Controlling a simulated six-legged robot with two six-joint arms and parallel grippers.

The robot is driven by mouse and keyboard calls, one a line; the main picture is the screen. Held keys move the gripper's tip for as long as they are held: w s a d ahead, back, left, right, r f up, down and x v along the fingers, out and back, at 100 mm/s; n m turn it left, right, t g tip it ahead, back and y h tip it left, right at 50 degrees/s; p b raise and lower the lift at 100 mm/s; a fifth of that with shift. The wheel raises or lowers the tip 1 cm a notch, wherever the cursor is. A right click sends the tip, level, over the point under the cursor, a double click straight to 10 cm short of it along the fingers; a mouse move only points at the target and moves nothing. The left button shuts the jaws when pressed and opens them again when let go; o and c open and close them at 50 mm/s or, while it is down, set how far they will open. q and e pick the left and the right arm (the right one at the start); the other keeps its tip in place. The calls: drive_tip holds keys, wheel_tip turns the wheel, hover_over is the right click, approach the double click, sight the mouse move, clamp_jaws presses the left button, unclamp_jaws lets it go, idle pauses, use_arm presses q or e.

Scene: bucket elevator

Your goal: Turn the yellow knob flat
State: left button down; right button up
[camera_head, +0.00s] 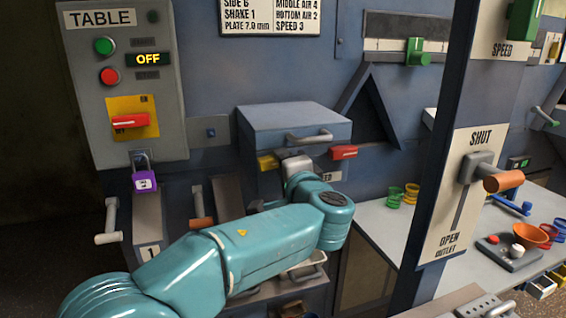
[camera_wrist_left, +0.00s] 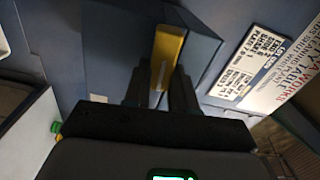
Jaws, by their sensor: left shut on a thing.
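The yellow knob (camera_head: 267,162) shows in the head view at the lower left front of a blue-grey box (camera_head: 294,125), just left of my left wrist. In the left wrist view the yellow knob (camera_wrist_left: 166,48) is a long bar between the two dark fingers of my left gripper (camera_wrist_left: 160,88). The gripper is shut on it. In the head view my arm hides the fingers, and the exact tilt of the knob is hard to tell. My right gripper is in neither view.
A red knob (camera_head: 343,152) sits at the box's right side, close to my wrist. A control panel (camera_head: 165,80) with a purple padlock (camera_head: 144,181) is at the left. A post with a SHUT/OPEN lever (camera_head: 478,168) stands at the right, before a bench (camera_head: 385,232) with cups.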

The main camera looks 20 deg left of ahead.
use_arm(q)
drive_tip(key=shift+f+m, duration=0.1)
drive_tip(key=shift+m, duration=0.4)
drive_tip(key=c, duration=0.9)
unclamp_jaws()
drive_tip(key=shift+a, duration=0.1)
drive_tip(key=b+v, duration=0.2)
drive_tip(key=v, duration=1.4)
drive_tip(key=shift+s+d, duration=0.1)
drive_tip(key=shift+d, duration=0.1)
drive_tip(key=shift+s, duration=0.1)
